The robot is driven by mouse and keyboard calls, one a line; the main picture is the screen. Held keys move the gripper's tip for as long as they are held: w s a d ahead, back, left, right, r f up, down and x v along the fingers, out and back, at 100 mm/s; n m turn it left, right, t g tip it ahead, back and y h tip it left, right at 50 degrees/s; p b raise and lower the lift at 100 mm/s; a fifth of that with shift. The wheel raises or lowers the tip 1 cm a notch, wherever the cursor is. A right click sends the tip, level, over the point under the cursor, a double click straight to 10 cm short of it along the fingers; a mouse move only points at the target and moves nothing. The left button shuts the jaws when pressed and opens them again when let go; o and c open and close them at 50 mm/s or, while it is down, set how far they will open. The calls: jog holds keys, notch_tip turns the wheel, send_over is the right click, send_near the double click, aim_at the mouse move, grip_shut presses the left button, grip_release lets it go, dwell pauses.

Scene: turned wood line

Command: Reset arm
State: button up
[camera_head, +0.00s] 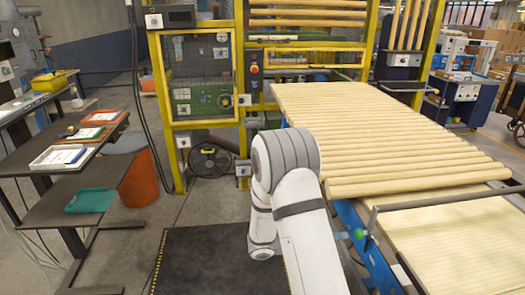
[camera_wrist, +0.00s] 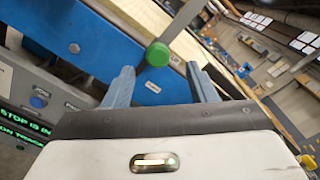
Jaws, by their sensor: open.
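My gripper (camera_wrist: 161,69) shows in the wrist view with its two blue-grey fingers spread apart and nothing between them. A round green knob (camera_wrist: 158,54) on a grey lever appears just beyond the gap between the fingertips, in front of a blue machine side. I cannot tell how far it is from the fingers. The green knob also shows in the head view (camera_head: 360,234), at the side of the conveyor. My white arm (camera_head: 300,225) is bent in the middle of the head view.
The conveyor (camera_head: 450,236) carries many wooden rods (camera_head: 380,130) on the right. A dark shelf table (camera_head: 110,215) with trays and an orange bin (camera_head: 137,180) stand at left. A yellow-framed cage (camera_head: 207,90) stands behind. Grey floor beside the dark mat (camera_head: 200,255) is clear.

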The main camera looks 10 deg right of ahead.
jog(key=s+a+r+m+g+y, duration=0.3)
jog(key=s+r+m+y, duration=0.5)
jog(key=s+m, duration=0.5)
jog(key=s+a+r+m+t+y, duration=0.2)
jog(key=a+m+t+y, duration=0.1)
jog(key=a+m+y, duration=0.2)
jog(key=s+a+r+m+t+y, duration=0.2)
jog(key=a+r+m+t+y, duration=0.1)
jog(key=a+m, duration=0.4)
jog(key=shift+s+a+r+m+t+y, duration=0.3)
jog(key=shift+m+t+y, duration=0.35)
jog(key=shift+y, duration=0.35)
